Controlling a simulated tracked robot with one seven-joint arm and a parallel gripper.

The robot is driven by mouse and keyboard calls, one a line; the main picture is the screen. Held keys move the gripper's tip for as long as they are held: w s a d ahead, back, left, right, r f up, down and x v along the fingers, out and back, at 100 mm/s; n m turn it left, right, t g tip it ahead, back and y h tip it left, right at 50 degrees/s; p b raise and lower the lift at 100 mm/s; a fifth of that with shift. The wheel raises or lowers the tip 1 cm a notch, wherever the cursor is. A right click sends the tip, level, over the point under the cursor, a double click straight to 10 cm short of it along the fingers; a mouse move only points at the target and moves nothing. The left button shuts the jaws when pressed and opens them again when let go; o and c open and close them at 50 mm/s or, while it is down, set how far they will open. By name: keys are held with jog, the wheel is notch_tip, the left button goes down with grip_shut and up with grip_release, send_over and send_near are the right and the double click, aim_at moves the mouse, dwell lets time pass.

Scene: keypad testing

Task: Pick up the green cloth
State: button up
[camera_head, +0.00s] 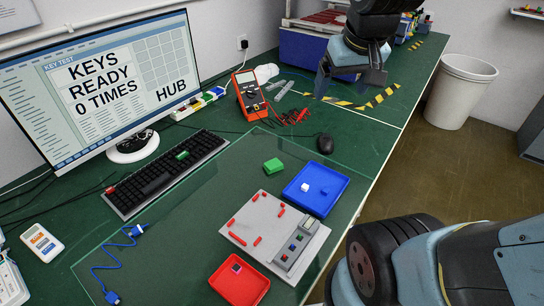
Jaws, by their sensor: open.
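A small green folded piece (274,165), which looks like the green cloth, lies on the clear mat (205,215) between the keyboard and the blue tray. A smaller green piece (182,155) lies on the keyboard; I cannot tell what it is. My gripper (346,82) is at the top right, over the far part of the green table, open with its fingers pointing down. It is well apart from both green pieces, and nothing shows between its fingers.
A grey fixture (262,222) with red pieces stands in front, with a red tray (239,290) nearer. The black keyboard (143,190), monitor (95,80), mouse (325,144) and orange multimeter (249,95) stand around. A bin (460,90) stands right.

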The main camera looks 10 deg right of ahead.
jog(key=shift+o, duration=0.3)
jog(key=w+a+f+n+g, duration=0.1)
jog(key=w+a+f, duration=0.3)
jog(key=w+f, duration=0.4)
jog(key=shift+w+a+f+n+g, duration=0.35)
jog(key=shift+w+g, duration=0.25)
jog(key=shift+w, duration=0.55)
jog(key=n+g, duration=0.2)
send_over(275, 165)
notch_tip(275, 165, down, 15)
notch_tip(275, 165, down, 6)
jog(key=shift+s+a+f, duration=0.1)
jog(key=shift+s+a, duration=0.05)
jog(key=shift+f, duration=3.25)
jog(key=shift+c, duration=0.3)
